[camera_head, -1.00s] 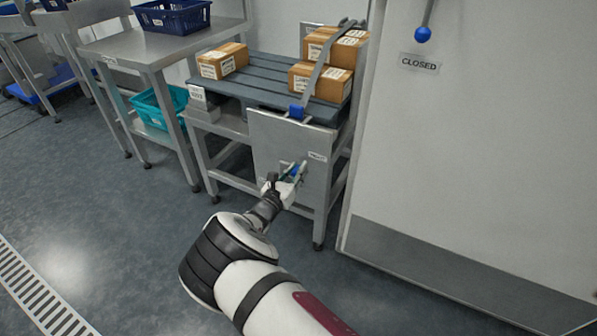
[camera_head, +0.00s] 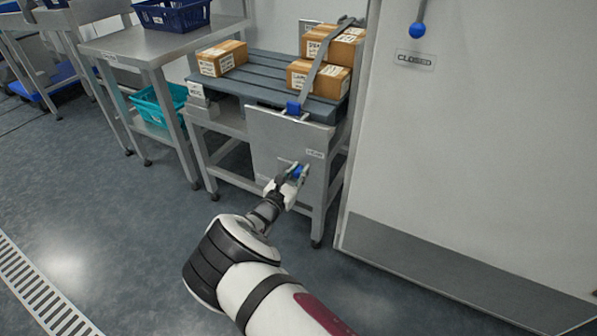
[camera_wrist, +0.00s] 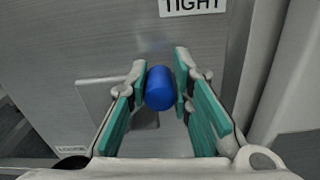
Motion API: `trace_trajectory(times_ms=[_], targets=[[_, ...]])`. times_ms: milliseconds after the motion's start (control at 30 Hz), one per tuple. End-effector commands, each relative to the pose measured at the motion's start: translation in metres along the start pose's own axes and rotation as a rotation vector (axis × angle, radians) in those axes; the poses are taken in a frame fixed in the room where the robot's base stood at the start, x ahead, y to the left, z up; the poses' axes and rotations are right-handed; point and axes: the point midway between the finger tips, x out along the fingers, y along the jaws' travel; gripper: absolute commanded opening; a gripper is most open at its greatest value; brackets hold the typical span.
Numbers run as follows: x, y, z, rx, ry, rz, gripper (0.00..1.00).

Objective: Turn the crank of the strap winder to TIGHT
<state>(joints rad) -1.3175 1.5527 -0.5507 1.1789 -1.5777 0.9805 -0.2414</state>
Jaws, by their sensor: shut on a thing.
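The strap winder's grey metal panel (camera_head: 268,135) hangs at the front of the bench. Its crank has a blue knob (camera_wrist: 159,88), which also shows small in the head view (camera_head: 298,172). My gripper (camera_wrist: 160,90) is shut on the blue knob, with one teal-padded finger on each side. A TIGHT label (camera_wrist: 193,6) is on the panel above the knob in the wrist view. Another label (camera_wrist: 72,149), partly cut off, is at the lower left. My gripper hides much of the crank arm.
Cardboard boxes (camera_head: 318,78) sit on the grey slatted bench top (camera_head: 262,88). A steel table (camera_head: 160,48) with a blue crate (camera_head: 172,14) and a teal basket (camera_head: 158,106) stands left. A white door (camera_head: 470,150) marked CLOSED is close on the right. The floor in front is clear.

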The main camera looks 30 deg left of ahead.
Motion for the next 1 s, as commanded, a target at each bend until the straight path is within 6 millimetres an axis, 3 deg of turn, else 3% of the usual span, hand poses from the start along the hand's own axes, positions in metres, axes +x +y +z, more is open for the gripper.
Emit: trace_trajectory(times_ms=[33,100,533,1000], targets=[[0.001,-0.007,-0.006,-0.007,0.01,-0.01,0.25],[0.001,-0.007,-0.006,-0.008,0.01,-0.009,0.41],[-0.009,-0.001,-0.003,-0.004,0.005,-0.001,0.41],[-0.095,-0.003,-0.003,-0.005,0.008,-0.004,0.41]])
